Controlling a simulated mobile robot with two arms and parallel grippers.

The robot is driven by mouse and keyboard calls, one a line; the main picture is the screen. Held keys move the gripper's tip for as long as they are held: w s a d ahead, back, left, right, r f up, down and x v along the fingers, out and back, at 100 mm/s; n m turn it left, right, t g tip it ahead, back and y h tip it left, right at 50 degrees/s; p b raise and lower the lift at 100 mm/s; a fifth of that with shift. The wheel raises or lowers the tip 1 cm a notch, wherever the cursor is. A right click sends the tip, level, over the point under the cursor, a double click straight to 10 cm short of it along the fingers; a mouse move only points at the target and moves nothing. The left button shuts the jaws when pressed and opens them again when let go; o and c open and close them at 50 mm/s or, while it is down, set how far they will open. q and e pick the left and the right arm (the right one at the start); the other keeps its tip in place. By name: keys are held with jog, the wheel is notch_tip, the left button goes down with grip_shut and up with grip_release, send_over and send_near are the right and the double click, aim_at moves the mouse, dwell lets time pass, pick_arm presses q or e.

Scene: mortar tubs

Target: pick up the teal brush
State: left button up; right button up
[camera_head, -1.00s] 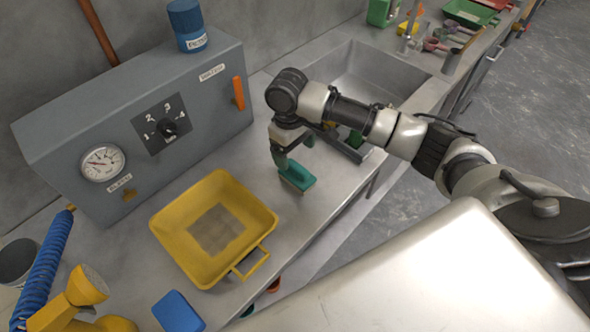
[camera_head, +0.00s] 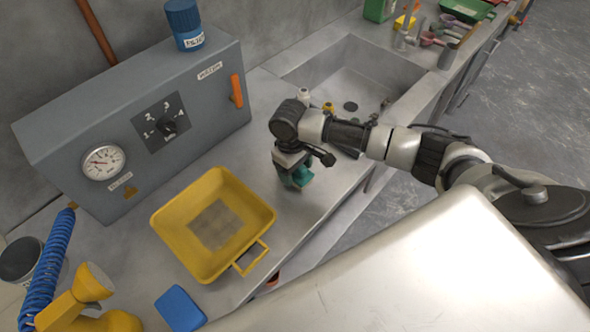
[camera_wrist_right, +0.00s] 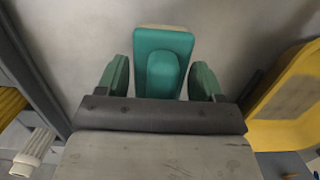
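The teal brush (camera_wrist_right: 163,52) stands out in the right wrist view, with a teal block, a raised grip and a pale edge at its far side. In the head view it shows only partly (camera_head: 300,178), on the grey counter right of the yellow tub. My right gripper (camera_wrist_right: 161,78) is over the brush. Its two green fingers stand apart, one on each side of the grip, with gaps between. In the head view my right gripper (camera_head: 290,174) hides part of the brush. My left gripper is not in view.
The yellow tub (camera_head: 168,222) stands left of the brush, with a blue block (camera_head: 180,310) in front. A grey control box (camera_head: 90,125) is behind. A sink (camera_head: 372,82) lies behind my right arm. The counter's front edge is close to the brush.

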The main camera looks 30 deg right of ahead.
jog(key=c, duration=0.7)
jog(key=shift+o, duration=0.2)
jog(key=shift+r, duration=0.55)
notch_tip(320, 180, up, 3)
jog(key=shift+w+f+b, duration=0.1)
jog(key=shift+b, duration=0.4)
jog(key=s+r, duration=0.7)
jog(key=s, duration=0.5)
jog(key=shift+w, duration=0.1)
